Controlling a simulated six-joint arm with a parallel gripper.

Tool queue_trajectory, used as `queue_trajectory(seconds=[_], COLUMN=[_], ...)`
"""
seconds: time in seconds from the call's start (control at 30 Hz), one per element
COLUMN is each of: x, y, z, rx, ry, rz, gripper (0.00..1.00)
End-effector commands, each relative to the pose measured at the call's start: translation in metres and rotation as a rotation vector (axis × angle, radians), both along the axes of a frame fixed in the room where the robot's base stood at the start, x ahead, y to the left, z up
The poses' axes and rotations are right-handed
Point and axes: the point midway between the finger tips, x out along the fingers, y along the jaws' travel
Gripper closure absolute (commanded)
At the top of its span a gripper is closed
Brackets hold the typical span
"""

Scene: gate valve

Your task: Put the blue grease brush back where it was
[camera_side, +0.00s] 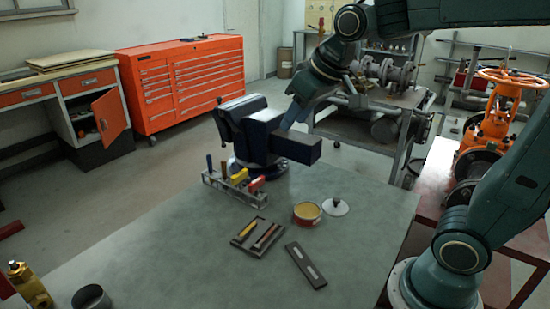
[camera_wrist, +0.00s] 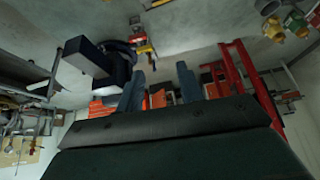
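A slim blue-handled tool (camera_side: 210,164) stands upright at the left end of the grey tool rack (camera_side: 232,191); it may be the blue grease brush, but its bristles do not show. The open yellow grease tin (camera_side: 307,216) stands on the bench. To its left, a dark tray (camera_side: 246,241) holds a slim reddish-brown item and a yellowish one. My gripper (camera_side: 292,116) is above and beside the vise, well above the bench. In the wrist view, its two fingers (camera_wrist: 160,88) are apart, with nothing seen held between them.
The dark blue vise (camera_side: 262,136) stands behind the rack, its jaw block jutting right. A pale lid (camera_side: 335,207) and a dark plate with a light strip (camera_side: 304,265) lie on the bench.

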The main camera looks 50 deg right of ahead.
Motion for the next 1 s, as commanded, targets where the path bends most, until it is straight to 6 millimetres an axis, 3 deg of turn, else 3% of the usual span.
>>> queue_trajectory(seconds=[0.03, 0.3, 0.5, 0.7, 1.0], x=[-0.017, -0.094, -0.137, -0.156, -0.157], y=[0.003, 0.012, 0.015, 0.017, 0.017], z=[0.0, -0.016, -0.034, -0.044, -0.045], rx=[0.0, -0.001, -0.002, -0.003, -0.002], ry=[-0.003, 0.011, 0.02, 0.026, 0.028], rz=[0.006, 0.033, 0.048, 0.055, 0.056], gripper=[0.63, 0.63, 0.63, 0.63, 0.63])
